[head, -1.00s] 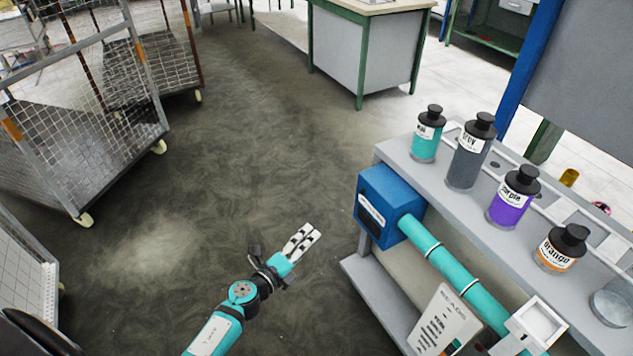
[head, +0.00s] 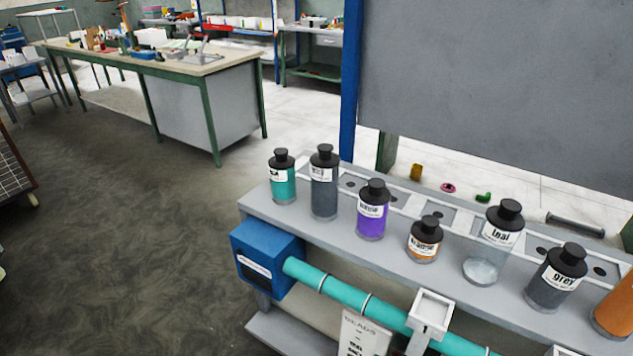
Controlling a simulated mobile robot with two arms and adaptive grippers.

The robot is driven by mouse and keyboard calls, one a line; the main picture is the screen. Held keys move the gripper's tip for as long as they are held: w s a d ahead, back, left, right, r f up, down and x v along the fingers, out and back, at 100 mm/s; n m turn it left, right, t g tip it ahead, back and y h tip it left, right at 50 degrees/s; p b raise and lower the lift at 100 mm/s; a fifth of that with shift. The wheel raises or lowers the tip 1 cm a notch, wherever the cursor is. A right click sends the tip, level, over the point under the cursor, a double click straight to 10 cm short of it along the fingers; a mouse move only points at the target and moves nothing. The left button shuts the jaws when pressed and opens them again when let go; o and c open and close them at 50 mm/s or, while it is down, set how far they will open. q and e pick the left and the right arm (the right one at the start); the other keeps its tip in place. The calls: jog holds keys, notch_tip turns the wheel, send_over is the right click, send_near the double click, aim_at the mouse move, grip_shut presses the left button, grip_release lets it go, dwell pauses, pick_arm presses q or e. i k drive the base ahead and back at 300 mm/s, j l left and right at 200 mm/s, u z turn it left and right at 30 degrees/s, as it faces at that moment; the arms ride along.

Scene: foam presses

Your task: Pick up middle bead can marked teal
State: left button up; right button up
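A clear can (head: 484,262) with a black cap and a small amount of white material at its bottom stands upright on the grey shelf; its label appears to read "teal". A teal-coloured can (head: 284,187) with a black cap stands at the shelf's far left end; its label is too small to read surely. Neither gripper is in the head view now, and nothing touches the cans.
The grey shelf (head: 262,211) also holds a tall dark grey can (head: 323,193), a purple can (head: 371,222), an orange can (head: 424,248), another grey can (head: 548,288) and a cut-off orange can (head: 615,318). A teal pipe (head: 345,309) runs from a blue box (head: 268,262) below.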

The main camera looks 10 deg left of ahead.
aim_at(282, 166)
jog(key=i+j+z, duration=0.25)
jog(key=j, duration=0.2)
jog(key=j+z, duration=0.25)
jog(key=j, duration=0.15)
jog(key=i+j+z, duration=0.1)
jog(key=j+z, duration=0.15)
jog(key=j, duration=0.25)
